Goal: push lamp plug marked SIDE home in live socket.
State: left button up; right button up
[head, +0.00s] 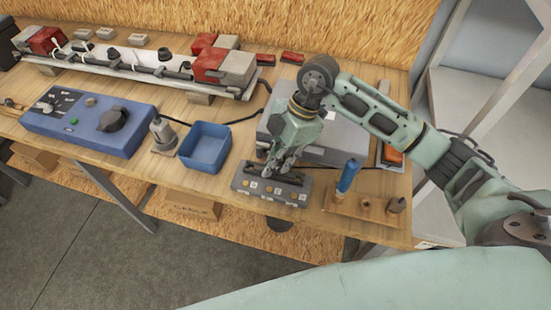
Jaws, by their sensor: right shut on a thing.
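My right gripper (277,168) points down over the grey socket block (294,197) near the front edge of the bench. It is shut on a small dark thing, apparently the lamp plug, right at the block's top. The fingers hide most of it, so its SIDE mark and how deep it sits cannot be told. The block carries several sockets with small pale labels, too small to read; which one is live cannot be told. My left gripper is not in view.
A blue tray (205,158) and a grey cylindrical fitting (163,134) stand left of the block. A blue control box (90,124) is further left. A wooden stand with a blue-handled tool (348,176) is right. A grey case (330,140) lies behind. The trailer light bar (140,70) spans the back.

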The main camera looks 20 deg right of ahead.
jog(key=o, duration=0.8)
jog(key=shift+o, duration=0.5)
jog(key=o, duration=0.3)
jog(key=shift+o, duration=0.2)
jog(key=shift+r, duration=0.1)
jog(key=shift+r+p, duration=3.15)
jog(key=shift+r, duration=0.3)
jog(key=shift+f, duration=0.1)
